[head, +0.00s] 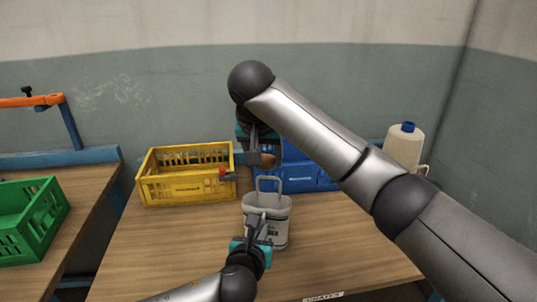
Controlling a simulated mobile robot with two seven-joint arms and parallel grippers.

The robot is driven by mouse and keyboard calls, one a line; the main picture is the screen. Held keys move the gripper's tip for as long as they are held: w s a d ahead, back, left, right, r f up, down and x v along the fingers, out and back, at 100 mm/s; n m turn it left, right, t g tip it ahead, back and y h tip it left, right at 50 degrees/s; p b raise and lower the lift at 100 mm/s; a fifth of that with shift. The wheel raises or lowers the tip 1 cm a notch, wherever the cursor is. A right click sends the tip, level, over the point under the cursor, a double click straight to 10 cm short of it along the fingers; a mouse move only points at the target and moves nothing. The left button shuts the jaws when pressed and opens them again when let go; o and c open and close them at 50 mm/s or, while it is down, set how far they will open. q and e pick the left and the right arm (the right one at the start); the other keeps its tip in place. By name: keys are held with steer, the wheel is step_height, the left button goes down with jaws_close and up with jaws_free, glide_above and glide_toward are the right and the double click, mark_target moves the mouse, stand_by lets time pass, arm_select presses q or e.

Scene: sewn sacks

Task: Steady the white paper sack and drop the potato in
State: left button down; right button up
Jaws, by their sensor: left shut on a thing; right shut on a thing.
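The white paper sack (281,232) stands upright on the wooden table, with a loop handle rising above its top. My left gripper (259,222) is at the near side of the sack and is shut on it by the upper front. My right gripper (262,159) is above and slightly behind the sack and is shut on the potato (269,161). The brown potato is held over the sack's handle, apart from the sack. The sack's inside is hidden from here, and its near side is partly covered by my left gripper.
A yellow crate (188,190) stands behind left of the sack, and a blue crate (305,178) behind right. A pale jug with a blue cap (404,147) stands at the back right. A green crate (30,225) is on another table at left. Table right of the sack is clear.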

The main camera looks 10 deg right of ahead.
steer(key=shift+s+f, duration=0.1)
steer(key=shift+f, duration=2.95)
steer(key=shift+f, duration=0.1)
steer(key=shift+f, duration=0.95)
steer(key=o, duration=1.2)
